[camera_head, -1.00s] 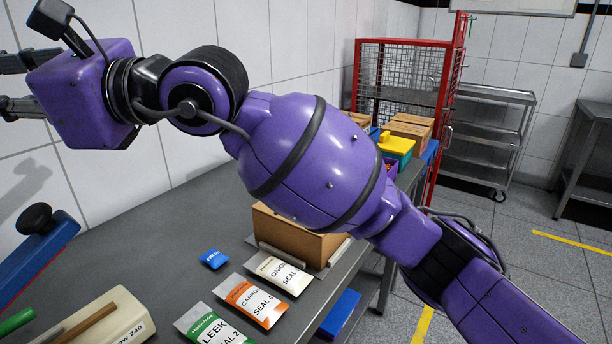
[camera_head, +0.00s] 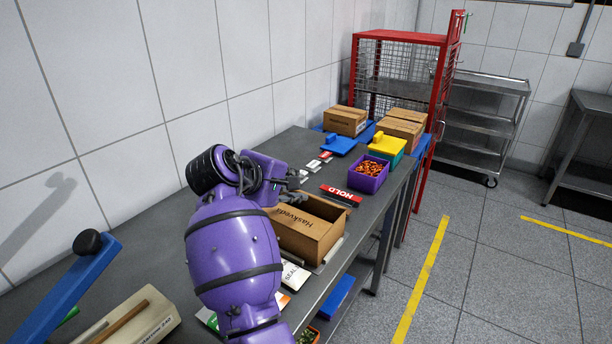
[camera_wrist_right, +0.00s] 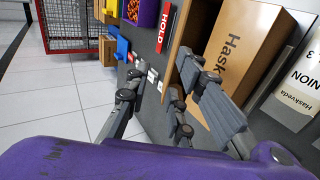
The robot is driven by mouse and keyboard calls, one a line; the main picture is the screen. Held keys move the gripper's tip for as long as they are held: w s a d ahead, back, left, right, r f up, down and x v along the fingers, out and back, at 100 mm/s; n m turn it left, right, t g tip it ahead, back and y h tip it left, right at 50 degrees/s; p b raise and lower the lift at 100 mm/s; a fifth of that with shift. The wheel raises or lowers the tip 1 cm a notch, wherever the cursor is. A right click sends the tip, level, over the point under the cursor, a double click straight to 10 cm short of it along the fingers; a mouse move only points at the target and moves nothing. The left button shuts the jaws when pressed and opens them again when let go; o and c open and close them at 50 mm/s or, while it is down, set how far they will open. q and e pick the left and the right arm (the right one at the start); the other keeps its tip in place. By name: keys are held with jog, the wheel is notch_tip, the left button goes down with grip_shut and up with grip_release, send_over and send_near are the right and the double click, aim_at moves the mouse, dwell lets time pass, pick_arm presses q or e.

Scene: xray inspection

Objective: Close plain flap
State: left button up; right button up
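An open cardboard box (camera_head: 325,249) printed Haskveda stands near the table's right edge in the head view. Its lettered panel (camera_wrist_right: 262,45) also shows in the wrist view; I cannot tell which panel is the plain flap. My right gripper (camera_head: 296,187) is at the far left corner of the box, partly hidden by its own wrist. In the wrist view the right gripper (camera_wrist_right: 164,88) has its fingers spread apart with nothing held. One finger overlaps the lettered panel in that view; I cannot tell whether it touches. My left gripper is not in view.
A red HOLD sign (camera_head: 342,195) and a purple bin (camera_head: 367,182) of orange pieces lie beyond the box. A seal packet (camera_head: 293,275) lies before it. Closed boxes (camera_head: 345,121), a blue lid (camera_head: 338,145) and a red cage (camera_head: 400,42) are at the far end.

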jog(key=shift+s+d+f+g, duration=0.15)
jog(key=shift+f+g, duration=0.25)
jog(key=shift+f, duration=0.7)
jog(key=shift+x, duration=3.35)
jog(key=shift+r, duration=0.1)
grip_shut()
